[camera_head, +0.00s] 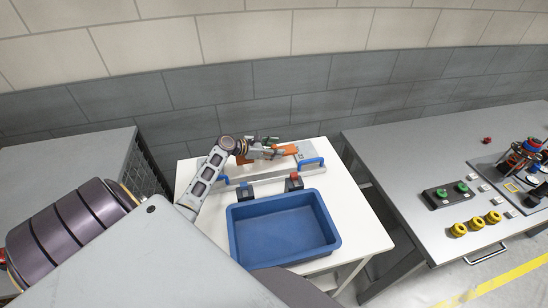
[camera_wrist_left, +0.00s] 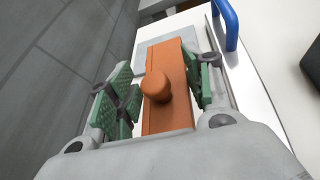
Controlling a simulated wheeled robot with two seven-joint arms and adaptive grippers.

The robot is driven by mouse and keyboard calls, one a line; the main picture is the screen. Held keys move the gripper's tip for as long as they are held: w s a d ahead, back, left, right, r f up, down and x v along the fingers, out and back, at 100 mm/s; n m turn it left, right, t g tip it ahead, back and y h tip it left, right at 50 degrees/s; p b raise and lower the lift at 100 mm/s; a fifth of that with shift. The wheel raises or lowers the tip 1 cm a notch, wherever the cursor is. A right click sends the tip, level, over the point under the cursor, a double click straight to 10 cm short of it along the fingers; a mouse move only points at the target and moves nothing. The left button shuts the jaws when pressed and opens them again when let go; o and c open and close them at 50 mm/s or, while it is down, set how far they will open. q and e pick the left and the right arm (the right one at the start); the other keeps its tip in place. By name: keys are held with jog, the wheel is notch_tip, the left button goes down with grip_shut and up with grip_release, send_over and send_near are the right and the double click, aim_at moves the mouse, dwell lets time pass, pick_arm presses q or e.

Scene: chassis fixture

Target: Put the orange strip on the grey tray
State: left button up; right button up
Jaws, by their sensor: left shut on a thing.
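The orange strip (camera_head: 287,150) is a flat bar with a round knob, seen close up in the left wrist view (camera_wrist_left: 166,88). My left gripper (camera_head: 270,149) is shut on the strip, its green-padded fingers (camera_wrist_left: 160,92) on either side of the knob. The grey tray (camera_head: 308,149) has blue handles and lies on the white table, beneath and beside the strip. Part of it shows behind the strip in the wrist view. I cannot tell whether the strip touches the tray. My arm and gripper hide part of the tray. My right gripper is not in view.
A blue bin (camera_head: 283,258) stands at the front of the white table (camera_head: 366,236). A grey bench (camera_head: 400,160) with buttons and yellow parts is at the right. A brick wall is behind.

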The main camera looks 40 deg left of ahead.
pick_arm(q)
jog(key=shift+f, duration=0.7)
jog(key=shift+f, duration=1.9)
jog(key=o, duration=1.1)
jog(key=shift+o, duration=0.2)
jog(key=shift+s, duration=0.15)
jog(key=shift+b+v, duration=0.35)
jog(key=shift+v, duration=3.3)
